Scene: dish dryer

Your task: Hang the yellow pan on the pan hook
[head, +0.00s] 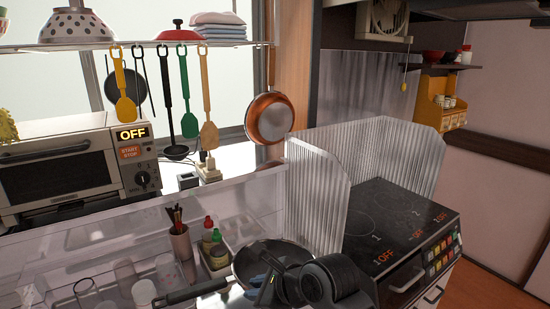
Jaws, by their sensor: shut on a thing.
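A pan (283,252) with a dark inside is at the bottom centre in the head view, its dark handle (192,293) pointing left. No plainly yellow pan shows; if this is it, its outer side is hidden. My gripper (264,288) is at the pan's near side, shut on the pan; my wrist covers its near right part and the exact grip is hard to see. A copper-coloured pan (268,118) hangs below the right end of the shelf. I cannot make out a separate empty pan hook.
Yellow (126,108), black and green utensils hang under the shelf (150,45), with a dark pan (138,87) behind. Glasses (145,292), a utensil cup (180,240) and bottles stand left of the held pan. A corrugated guard (318,190) borders the stove (400,222) at right.

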